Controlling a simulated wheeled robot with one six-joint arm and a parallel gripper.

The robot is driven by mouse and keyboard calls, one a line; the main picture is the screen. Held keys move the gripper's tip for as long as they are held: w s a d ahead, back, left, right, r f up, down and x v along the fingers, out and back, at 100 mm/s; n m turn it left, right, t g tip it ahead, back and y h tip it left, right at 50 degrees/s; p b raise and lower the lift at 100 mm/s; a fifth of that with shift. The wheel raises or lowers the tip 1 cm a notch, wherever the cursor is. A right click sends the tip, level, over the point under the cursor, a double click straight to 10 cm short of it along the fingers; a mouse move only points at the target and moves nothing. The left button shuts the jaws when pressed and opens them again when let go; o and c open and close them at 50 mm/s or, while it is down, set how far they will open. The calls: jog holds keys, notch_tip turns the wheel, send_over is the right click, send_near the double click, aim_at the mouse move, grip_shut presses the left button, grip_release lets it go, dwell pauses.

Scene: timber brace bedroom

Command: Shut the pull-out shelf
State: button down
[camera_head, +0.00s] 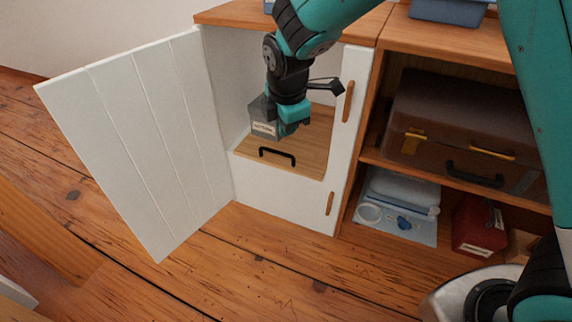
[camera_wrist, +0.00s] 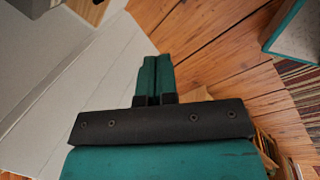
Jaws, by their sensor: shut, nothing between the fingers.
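The pull-out shelf (camera_head: 312,155) is a light wood board with a black bar handle (camera_head: 277,155) near its front, inside the open white cabinet. How far it sticks out is hard to tell. My gripper (camera_head: 288,131) is over the shelf, behind the handle in the picture, pointing down; I cannot tell whether it touches the board. In the wrist view its two teal fingers (camera_wrist: 153,62) are together with nothing between them. A grey box-like thing with a pale label (camera_head: 265,119) shows beside the gripper and partly overlaps it.
The white cabinet door (camera_head: 135,140) stands wide open at left. A white lower front (camera_head: 280,192) with a wooden handle is below the shelf. At right, an open bookcase holds a brown suitcase (camera_head: 455,125) and a red box (camera_head: 480,225). The plank floor (camera_head: 270,260) in front is clear.

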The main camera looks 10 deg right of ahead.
jog(key=w+f+n+h+b, duration=0.1)
jog(key=w+f+n+b, duration=0.1)
jog(key=f, duration=0.5)
jog(key=w+d+f+n+t+b, duration=0.1)
jog(key=w+f+n+b, duration=0.2)
jog(key=w+f, duration=0.4)
jog(key=w+d+f+n+h+b, duration=0.1)
jog(key=w+f+b, duration=0.3)
jog(key=f, duration=0.5)
jog(key=shift+w+d+n+h, duration=0.25)
jog(key=shift+w+n+h, duration=0.05)
jog(key=shift+n, duration=0.6)
jog(key=shift+w+d+r+b, duration=0.3)
jog(key=shift+w+d+b, duration=0.05)
jog(key=shift+w, duration=0.15)
jog(key=shift+r, duration=0.1)
